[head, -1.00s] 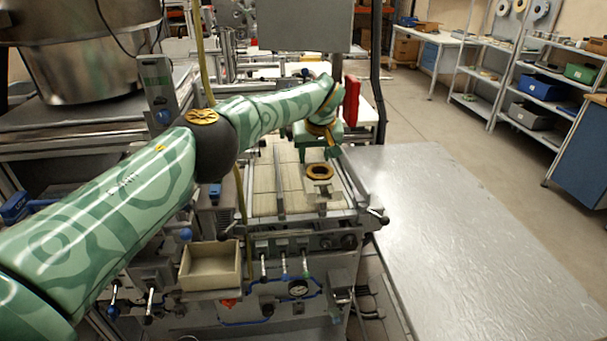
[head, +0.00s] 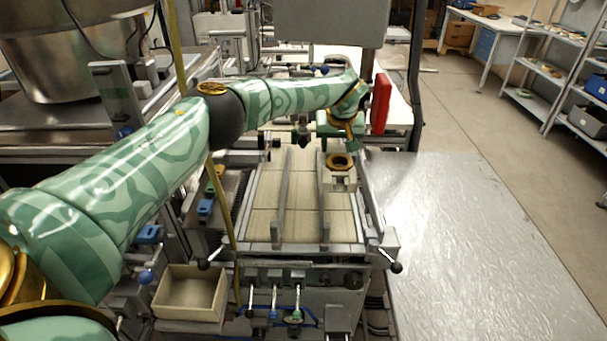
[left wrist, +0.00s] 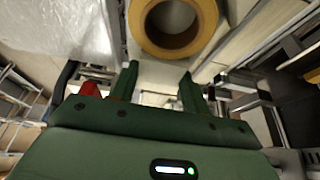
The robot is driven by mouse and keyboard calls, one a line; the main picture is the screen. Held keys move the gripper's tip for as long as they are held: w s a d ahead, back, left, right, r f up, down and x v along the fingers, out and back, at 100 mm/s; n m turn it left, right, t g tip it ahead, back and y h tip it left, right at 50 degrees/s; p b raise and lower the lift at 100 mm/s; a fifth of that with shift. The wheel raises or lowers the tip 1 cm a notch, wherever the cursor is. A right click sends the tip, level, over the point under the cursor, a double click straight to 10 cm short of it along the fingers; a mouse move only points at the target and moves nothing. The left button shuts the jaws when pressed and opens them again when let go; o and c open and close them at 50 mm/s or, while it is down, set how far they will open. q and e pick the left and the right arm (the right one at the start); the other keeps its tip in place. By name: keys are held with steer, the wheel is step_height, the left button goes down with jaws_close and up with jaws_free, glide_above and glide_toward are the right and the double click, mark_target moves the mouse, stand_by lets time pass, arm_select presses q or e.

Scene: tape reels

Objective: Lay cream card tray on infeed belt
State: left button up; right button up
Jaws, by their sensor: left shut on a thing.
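The cream card tray (head: 338,184) is a small pale tray with a brown-yellow tape reel (head: 340,160) on it. In the head view it appears over the right-hand lane of the infeed belt (head: 264,222), a pale tiled surface with metal rails; I cannot tell whether it touches. My left gripper (head: 345,148) is at the tray's far side, shut on it. In the left wrist view, the two green fingers (left wrist: 158,80) reach the tray's edge, with the reel (left wrist: 174,28) just beyond. My right gripper is not in view.
Metal guide rails (head: 323,205) run along the belt. Black-knobbed levers (head: 395,266) stick out at its front corners. An open cream box (head: 190,292) sits at the front left. A bare grey tabletop (head: 470,240) lies to the right. A grey panel (head: 330,22) stands behind.

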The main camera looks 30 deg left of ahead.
arm_select(q)
steer(key=s+a+f, duration=0.1)
steer(key=a+f, duration=0.1)
steer(key=s+a+f, duration=0.1)
steer(key=a+f, duration=0.1)
steer(key=a, duration=0.1)
steer(key=s+a+f, duration=0.2)
steer(key=f, duration=0.1)
steer(key=shift+a, duration=0.15)
steer(key=shift+s+a+f, duration=0.1)
steer(key=shift+a+f, duration=0.05)
steer(key=shift+f, duration=0.8)
steer(key=shift+a+f, duration=0.1)
steer(key=shift+f, duration=0.85)
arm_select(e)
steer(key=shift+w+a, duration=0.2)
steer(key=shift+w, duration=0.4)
arm_select(q)
steer(key=shift+f, duration=0.1)
steer(key=o, duration=1.1)
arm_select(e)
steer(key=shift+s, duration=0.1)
